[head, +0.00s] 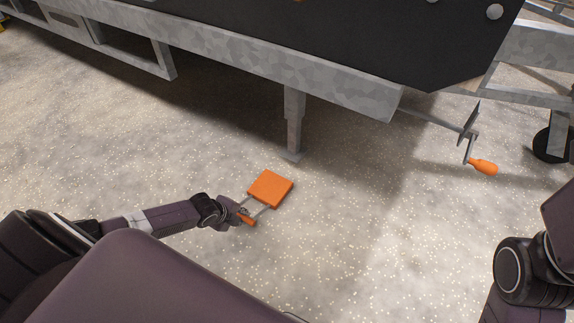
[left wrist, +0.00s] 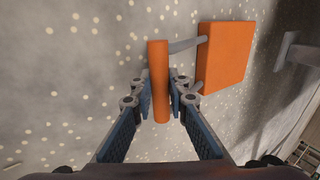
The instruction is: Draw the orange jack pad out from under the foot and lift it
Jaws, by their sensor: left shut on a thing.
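The orange jack pad (head: 270,188) is a square block with grey rods running to an orange grip bar (head: 248,220). My left gripper (head: 243,212) is shut on this grip bar. In the left wrist view the grip bar (left wrist: 159,80) stands between the blue finger pads of my left gripper (left wrist: 162,95), and the pad (left wrist: 222,58) is to its right. The foot (head: 292,156) at the bottom of the grey leg is apart from the pad, up and right of it. Whether the pad touches the ground is hard to tell. My right gripper is out of view.
The trailer's grey frame rail (head: 330,85) and dark body (head: 350,35) run overhead across the back. A crank with an orange handle (head: 483,167) sticks out at the right, near a dark wheel (head: 547,146). The speckled ground (head: 330,250) in front is clear.

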